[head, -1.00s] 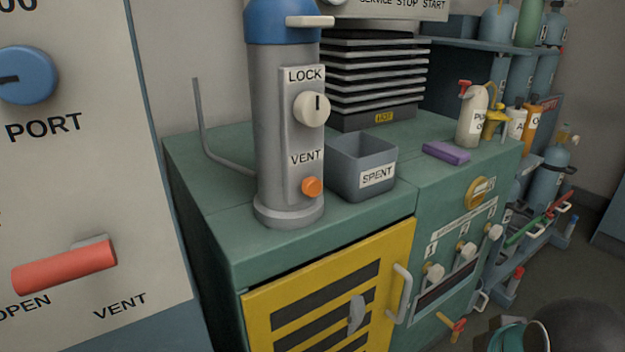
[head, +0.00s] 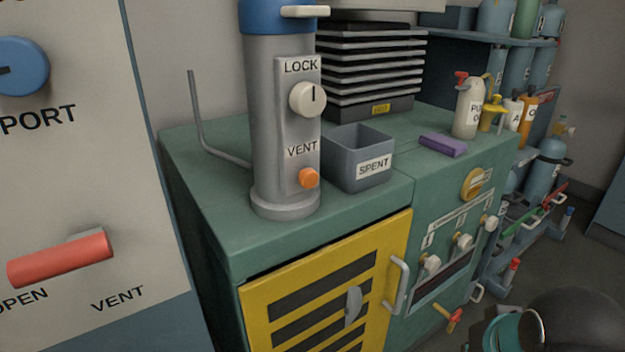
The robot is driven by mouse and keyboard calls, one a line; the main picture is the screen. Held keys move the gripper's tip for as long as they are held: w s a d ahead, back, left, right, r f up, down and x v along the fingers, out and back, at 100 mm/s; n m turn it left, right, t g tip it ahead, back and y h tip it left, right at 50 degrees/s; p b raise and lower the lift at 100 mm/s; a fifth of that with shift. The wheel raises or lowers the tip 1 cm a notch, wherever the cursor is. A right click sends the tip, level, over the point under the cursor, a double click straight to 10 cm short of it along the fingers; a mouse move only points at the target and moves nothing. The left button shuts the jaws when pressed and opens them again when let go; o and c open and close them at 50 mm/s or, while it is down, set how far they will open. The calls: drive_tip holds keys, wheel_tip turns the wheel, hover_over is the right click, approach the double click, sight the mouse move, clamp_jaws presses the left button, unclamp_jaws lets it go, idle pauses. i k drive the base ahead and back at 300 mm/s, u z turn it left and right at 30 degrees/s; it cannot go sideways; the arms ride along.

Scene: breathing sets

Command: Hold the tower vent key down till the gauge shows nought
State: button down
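The tower (head: 268,130) is a grey upright cylinder with a blue cap (head: 270,16), standing on the green cabinet top. Its front plate carries a white LOCK knob (head: 308,98), with its dark mark upright. Below it, under the word VENT, is the orange vent key (head: 309,178). Nothing touches the key. I see no readable gauge on the tower; its top is cut off by the picture edge.
A grey SPENT bin (head: 350,178) stands just right of the tower, with stacked dark trays (head: 375,65) behind. A bent grey rod (head: 196,120) rises at left. A panel with a red lever (head: 62,259) fills the left side. Bottles (head: 468,106) stand at back right.

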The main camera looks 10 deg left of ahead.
sight(307, 178)
drive_tip(key=u, duration=2.05)
drive_tip(key=k, duration=1.1)
drive_tip(key=z, duration=1.6)
